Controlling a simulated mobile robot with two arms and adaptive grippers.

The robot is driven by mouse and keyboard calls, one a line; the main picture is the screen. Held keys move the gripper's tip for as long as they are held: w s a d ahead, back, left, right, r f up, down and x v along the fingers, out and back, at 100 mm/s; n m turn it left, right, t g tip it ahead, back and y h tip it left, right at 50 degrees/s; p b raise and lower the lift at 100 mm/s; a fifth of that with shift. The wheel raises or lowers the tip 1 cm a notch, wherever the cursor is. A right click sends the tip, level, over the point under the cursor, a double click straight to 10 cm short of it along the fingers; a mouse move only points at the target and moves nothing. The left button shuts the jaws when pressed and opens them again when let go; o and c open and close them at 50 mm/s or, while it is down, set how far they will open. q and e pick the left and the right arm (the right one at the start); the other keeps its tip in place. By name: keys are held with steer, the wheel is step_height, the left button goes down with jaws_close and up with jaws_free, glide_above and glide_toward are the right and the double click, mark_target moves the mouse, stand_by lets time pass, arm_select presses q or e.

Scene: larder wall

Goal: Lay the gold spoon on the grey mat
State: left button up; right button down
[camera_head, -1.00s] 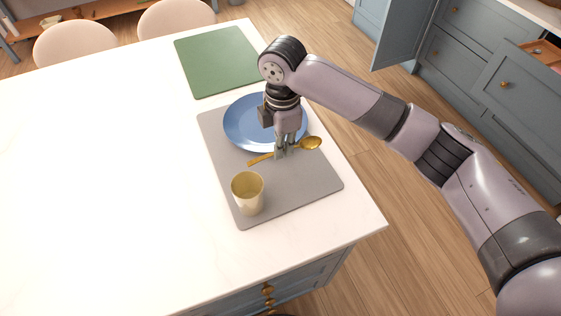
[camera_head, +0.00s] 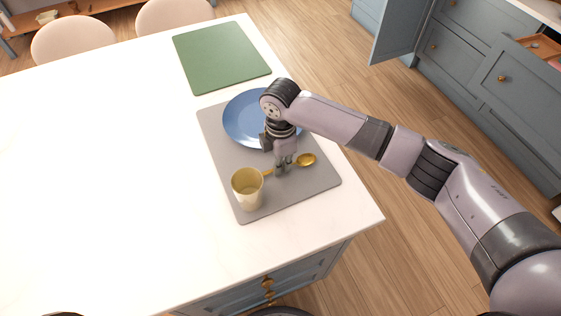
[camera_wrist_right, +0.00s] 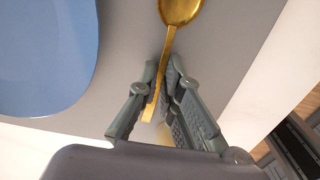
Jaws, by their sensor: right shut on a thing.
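The gold spoon (camera_head: 306,160) is gripped by its handle in my right gripper (camera_head: 282,171). Its bowl points right and the handle runs left towards the cup. In the right wrist view the fingers (camera_wrist_right: 168,66) are shut on the spoon handle (camera_wrist_right: 161,79), with the bowl (camera_wrist_right: 181,9) beyond them. The spoon is over the grey mat (camera_head: 226,150), low above it or touching; I cannot tell which. The mat lies near the right edge of the white counter and also shows in the right wrist view (camera_wrist_right: 128,40). My left gripper is not in view.
A blue plate (camera_head: 241,115) lies on the mat behind the gripper, and a pale gold cup (camera_head: 248,190) stands on its front part. A green mat (camera_head: 220,57) lies empty farther back. The white counter (camera_head: 100,170) is clear on the left.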

steer(key=c, duration=1.8)
jaws_free()
steer(key=shift+o, duration=0.2)
step_height(320, 180, up, 12)
steer(key=b, duration=0.3)
steer(key=shift+r, duration=0.15)
